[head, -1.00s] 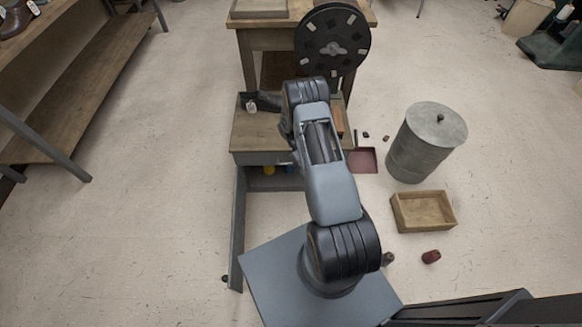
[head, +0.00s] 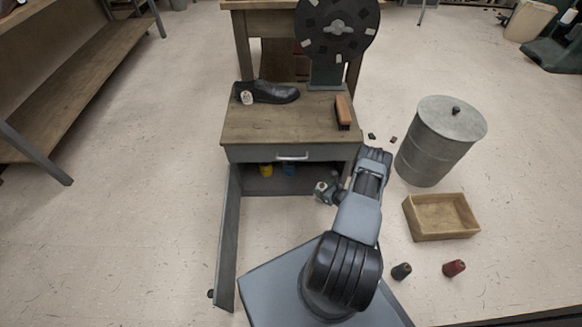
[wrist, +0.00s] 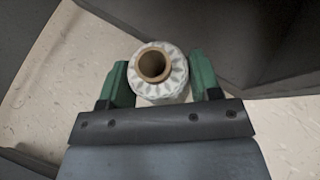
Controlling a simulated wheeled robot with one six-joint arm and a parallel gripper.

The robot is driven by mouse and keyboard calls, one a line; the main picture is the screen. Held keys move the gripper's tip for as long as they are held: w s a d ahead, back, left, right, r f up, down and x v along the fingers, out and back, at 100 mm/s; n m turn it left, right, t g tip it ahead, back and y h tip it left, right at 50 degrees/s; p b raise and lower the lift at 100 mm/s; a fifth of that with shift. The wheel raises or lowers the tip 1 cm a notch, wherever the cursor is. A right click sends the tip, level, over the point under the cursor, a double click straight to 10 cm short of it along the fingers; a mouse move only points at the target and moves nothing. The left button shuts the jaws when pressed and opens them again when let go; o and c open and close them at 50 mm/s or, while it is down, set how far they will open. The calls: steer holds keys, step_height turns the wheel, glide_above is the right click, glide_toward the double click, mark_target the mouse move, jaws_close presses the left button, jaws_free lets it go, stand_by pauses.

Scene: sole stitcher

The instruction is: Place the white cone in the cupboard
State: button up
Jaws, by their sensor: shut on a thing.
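The white cone (wrist: 158,72) is a spool of white thread with a brown hollow core. In the wrist view it sits between the two green fingers of my gripper (wrist: 160,85), which is shut on it. In the head view my gripper (head: 322,192) is low in front of the cupboard (head: 292,154), near its right side. The cone is too small there to make out clearly. The cupboard stands under a wooden top and a drawer. Its door (head: 226,240) stands open on the left. A yellow thing (head: 266,169) and a blue thing (head: 289,168) are inside it.
A black shoe (head: 268,93) and a brush (head: 343,112) lie on the cupboard's top. To the right are a metal drum (head: 438,145), a wooden box (head: 440,217), a dark cone (head: 401,271) and a red cone (head: 453,268) on the floor.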

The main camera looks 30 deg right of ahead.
steer(key=d+f+m+h, duration=0.1)
steer(key=d+f+m+h+b, duration=0.1)
steer(key=d, duration=0.1)
steer(key=shift+s+f+h, duration=0.2)
steer(key=shift+f+h, duration=0.1)
steer(key=shift+f, duration=0.05)
steer(key=shift+m+t, duration=0.3)
steer(key=w+b, duration=0.4)
steer(key=w, duration=0.8)
steer(key=shift+w+f+b, duration=0.1)
steer(key=shift+f+b, duration=0.05)
steer(key=shift+b, duration=0.2)
steer(key=shift+w, duration=0.65)
steer(key=w+b, duration=0.2)
steer(key=w, duration=0.1)
steer(key=shift+w+a+b, duration=0.15)
steer(key=shift+w+b, duration=0.2)
steer(key=shift+w, duration=0.05)
steer(key=shift+f+b, duration=0.3)
steer(key=shift+b, duration=0.05)
steer(key=shift+r, duration=0.15)
steer(key=o, duration=1)
